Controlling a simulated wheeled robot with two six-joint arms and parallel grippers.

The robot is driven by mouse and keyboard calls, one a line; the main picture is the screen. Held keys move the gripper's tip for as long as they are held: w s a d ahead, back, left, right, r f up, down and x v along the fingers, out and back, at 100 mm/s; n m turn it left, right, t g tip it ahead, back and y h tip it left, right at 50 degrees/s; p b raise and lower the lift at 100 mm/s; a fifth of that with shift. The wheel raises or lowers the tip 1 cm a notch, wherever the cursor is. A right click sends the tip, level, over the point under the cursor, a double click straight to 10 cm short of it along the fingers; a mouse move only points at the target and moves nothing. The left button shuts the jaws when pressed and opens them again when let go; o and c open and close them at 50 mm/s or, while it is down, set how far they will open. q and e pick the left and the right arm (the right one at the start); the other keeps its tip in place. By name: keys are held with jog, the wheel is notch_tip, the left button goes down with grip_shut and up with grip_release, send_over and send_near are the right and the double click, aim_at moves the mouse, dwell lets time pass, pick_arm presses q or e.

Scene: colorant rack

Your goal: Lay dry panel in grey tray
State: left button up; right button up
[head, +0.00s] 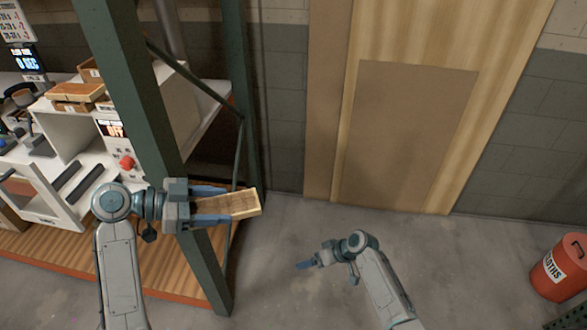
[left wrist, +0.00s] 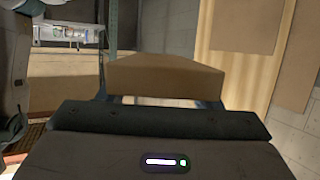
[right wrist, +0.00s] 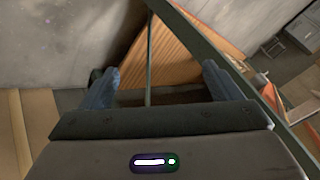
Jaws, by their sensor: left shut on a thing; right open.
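The panel (head: 243,204), a small wooden board with a brown face and pale edges, is held out to the right by my left gripper (head: 214,204), beside the green rack post. My left gripper is shut on it. In the left wrist view the panel (left wrist: 165,76) spans the space ahead of the gripper, and its fingers are mostly hidden. My right gripper (head: 306,264) is low over the floor, open and empty, and its spread fingers (right wrist: 160,88) show in the right wrist view. I cannot make out a grey tray in these views.
A green rack post (head: 150,110) stands close by my left arm. Behind it is a white machine (head: 85,150) with a red button (head: 127,162) and a wooden tray (head: 76,92) on top. Floor between is clear.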

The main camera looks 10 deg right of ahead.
jog(key=w+a+r+n+g+y, duration=0.1)
jog(key=w+a+r+n+y, duration=0.15)
jog(key=r, duration=0.75)
jog(key=w+a+r+n+y, duration=0.2)
jog(key=w+r+n, duration=0.1)
jog(key=r, duration=0.7)
notch_tip(320, 180, up, 10)
jog(key=s+a+n+g+y, duration=0.1)
jog(key=s+a+n, duration=0.1)
jog(key=n, duration=0.2)
jog(key=n+g, duration=0.4)
jog(key=n, duration=0.3)
send_near(239, 201)
jog(key=d, duration=0.3)
jog(key=shift+y, duration=0.25)
jog(key=x, duration=1.1)
jog(key=shift+w+a+r, duration=0.15)
jog(key=shift+a+r, duration=0.1)
jog(key=shift+a, duration=0.1)
jog(key=c, duration=0.9)
jog(key=o, duration=0.9)
